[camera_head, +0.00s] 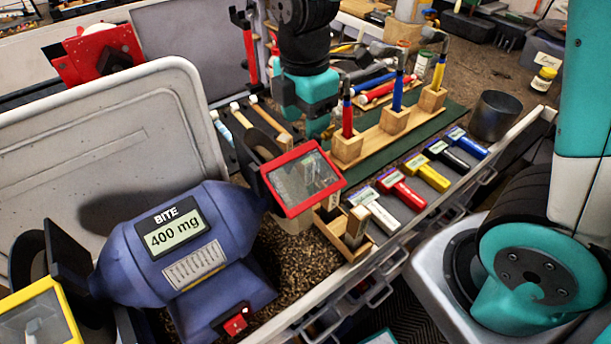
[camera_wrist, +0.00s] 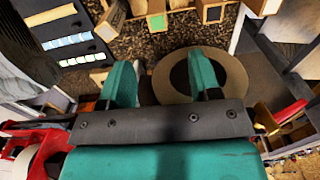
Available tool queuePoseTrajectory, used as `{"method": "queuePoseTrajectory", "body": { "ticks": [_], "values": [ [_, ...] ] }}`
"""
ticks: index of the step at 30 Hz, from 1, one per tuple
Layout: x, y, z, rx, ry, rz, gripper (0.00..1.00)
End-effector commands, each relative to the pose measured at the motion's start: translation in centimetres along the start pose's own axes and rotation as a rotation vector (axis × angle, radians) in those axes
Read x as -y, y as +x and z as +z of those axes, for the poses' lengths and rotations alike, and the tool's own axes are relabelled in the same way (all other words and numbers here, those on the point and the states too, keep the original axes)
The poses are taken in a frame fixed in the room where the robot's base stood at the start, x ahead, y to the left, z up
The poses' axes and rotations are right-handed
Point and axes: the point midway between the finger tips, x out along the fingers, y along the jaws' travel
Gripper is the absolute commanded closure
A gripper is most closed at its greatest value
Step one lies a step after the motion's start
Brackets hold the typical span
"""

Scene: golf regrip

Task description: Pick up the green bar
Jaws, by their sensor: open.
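My gripper (camera_head: 318,127) hangs over the bench behind the red-framed screen, near the tools in the head view. In the wrist view its two teal fingers (camera_wrist: 160,70) are apart with nothing held between them. A small bright green face (camera_wrist: 156,22) shows on the end of a wooden block at the top of the wrist view, beyond the fingertips. I cannot tell whether it is the green bar. No clear green bar shows in the head view's row of white, red, yellow (camera_head: 428,173), black and blue pieces.
A blue grinder (camera_head: 205,225) and the red-framed screen (camera_head: 303,178) stand in front. A wooden rack (camera_head: 385,132) with upright tools stands on a green mat right of my gripper. A black cup (camera_head: 495,115) stands farther right. A round disc (camera_wrist: 240,75) shows near the fingers.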

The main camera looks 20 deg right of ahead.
Motion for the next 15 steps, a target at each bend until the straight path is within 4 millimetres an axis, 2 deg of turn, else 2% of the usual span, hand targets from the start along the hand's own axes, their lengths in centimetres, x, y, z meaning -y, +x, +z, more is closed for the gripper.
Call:
{"method": "queuePoseTrajectory", "body": {
  "ticks": [3,6,15],
  "values": [
    [0.1,2.6,0.0,0.001,0.000,-0.008,0.43],
    [0.1,4.4,0.0,0.001,0.000,-0.006,0.43],
    [0.0,6.7,0.1,0.000,0.001,-0.004,0.43]
  ]
}}
